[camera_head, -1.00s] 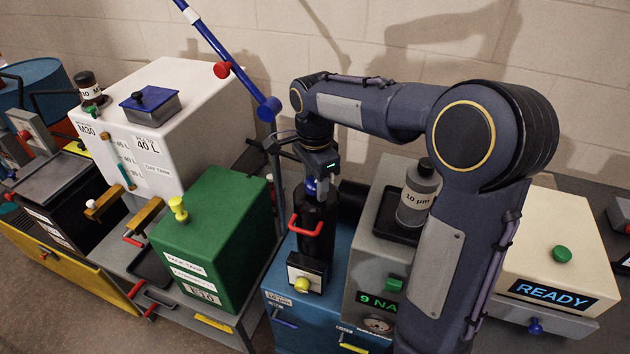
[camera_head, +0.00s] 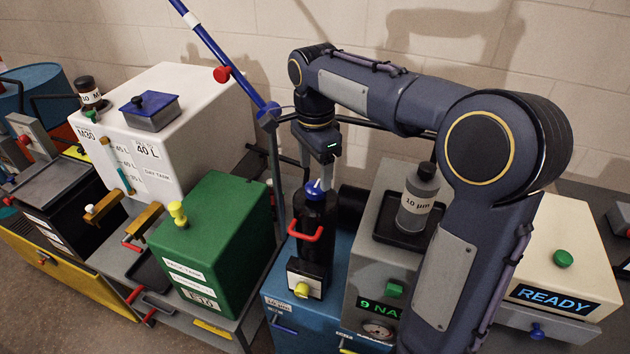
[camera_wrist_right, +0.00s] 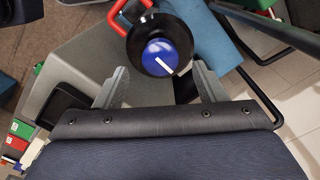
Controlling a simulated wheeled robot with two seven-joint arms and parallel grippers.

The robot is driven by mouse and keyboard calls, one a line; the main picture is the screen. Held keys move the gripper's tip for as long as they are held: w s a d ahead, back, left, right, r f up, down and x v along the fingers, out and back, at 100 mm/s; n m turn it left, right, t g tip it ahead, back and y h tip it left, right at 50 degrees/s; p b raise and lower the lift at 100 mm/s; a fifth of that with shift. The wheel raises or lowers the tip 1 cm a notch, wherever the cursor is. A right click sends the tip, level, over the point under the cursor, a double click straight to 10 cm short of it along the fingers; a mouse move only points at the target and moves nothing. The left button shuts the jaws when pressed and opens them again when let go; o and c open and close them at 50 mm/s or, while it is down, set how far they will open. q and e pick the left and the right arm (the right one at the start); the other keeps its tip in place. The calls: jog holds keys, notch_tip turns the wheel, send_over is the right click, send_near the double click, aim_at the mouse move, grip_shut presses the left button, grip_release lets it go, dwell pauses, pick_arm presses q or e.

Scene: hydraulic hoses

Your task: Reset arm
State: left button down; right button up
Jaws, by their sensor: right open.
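My right gripper (camera_head: 322,162) is open and empty, just above a black cylinder (camera_head: 317,228) with a blue knob (camera_head: 315,187) on top and a red handle on its side. The fingers are mostly hidden in the head view. In the right wrist view, the two fingers of the right gripper (camera_wrist_right: 161,80) are spread wide. The blue knob (camera_wrist_right: 160,58), with a white pointer line, shows beyond and between them, apart from both. My right arm comes in from the lower right and bends over the machines. My left gripper is not in view.
A blue pole (camera_head: 228,66) with a red knob leans left of the gripper. A 10 µm bottle (camera_head: 417,200) stands on a tray to the right. A green tank (camera_head: 215,238) and a white 40 L tank (camera_head: 185,110) stand left. A READY box (camera_head: 555,250) stands right.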

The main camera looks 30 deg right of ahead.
jog(key=shift+r, duration=1.15)
